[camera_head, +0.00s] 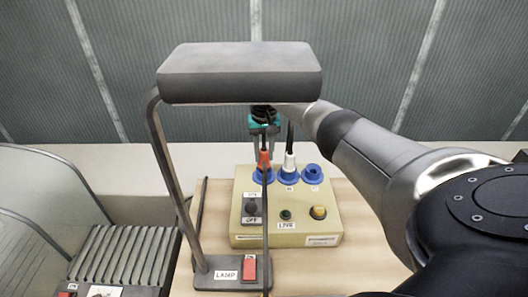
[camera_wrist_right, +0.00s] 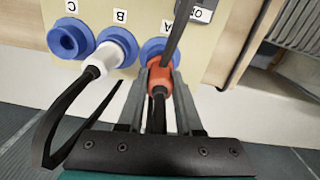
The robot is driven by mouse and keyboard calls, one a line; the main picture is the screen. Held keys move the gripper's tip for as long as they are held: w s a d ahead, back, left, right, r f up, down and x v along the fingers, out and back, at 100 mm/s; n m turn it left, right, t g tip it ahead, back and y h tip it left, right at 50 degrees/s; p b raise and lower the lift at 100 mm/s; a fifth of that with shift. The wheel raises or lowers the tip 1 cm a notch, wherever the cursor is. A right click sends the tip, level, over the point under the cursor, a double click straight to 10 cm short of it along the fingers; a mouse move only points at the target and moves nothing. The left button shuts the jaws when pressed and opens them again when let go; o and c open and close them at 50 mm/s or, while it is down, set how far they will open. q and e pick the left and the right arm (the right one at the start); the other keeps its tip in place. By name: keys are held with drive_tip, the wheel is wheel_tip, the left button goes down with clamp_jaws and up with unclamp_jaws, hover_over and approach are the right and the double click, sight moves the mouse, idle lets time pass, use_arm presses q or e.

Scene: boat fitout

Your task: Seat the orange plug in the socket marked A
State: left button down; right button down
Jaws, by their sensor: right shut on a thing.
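The orange plug (camera_head: 264,158) is upright at the left blue socket in the head view. The right wrist view shows the plug (camera_wrist_right: 160,80) at socket A (camera_wrist_right: 152,46), beside its upside-down A label. Its front end overlaps the socket's ring; I cannot tell how deep it sits. My right gripper (camera_wrist_right: 159,77) is shut on the plug, one finger on each side; it also shows from above in the head view (camera_head: 264,142). A dark cable crosses in front of the plug and socket A. My left gripper is not in view.
A white plug (camera_head: 289,162) stands in socket B; socket C (camera_head: 312,174) is empty. The cream box (camera_head: 240,228) carries knobs and a switch. A lamp (camera_head: 240,75) overhangs the area, its post at left. A finned unit (camera_head: 125,258) stands left.

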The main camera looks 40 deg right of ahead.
drive_tip(key=shift+f, duration=0.6)
drive_tip(key=c, duration=0.5)
unclamp_jaws()
wheel_tip(320, 180, up, 15)
drive_tip(key=shift+r+p, duration=0.15)
drive_tip(key=shift+p, duration=0.15)
idle(1.0)
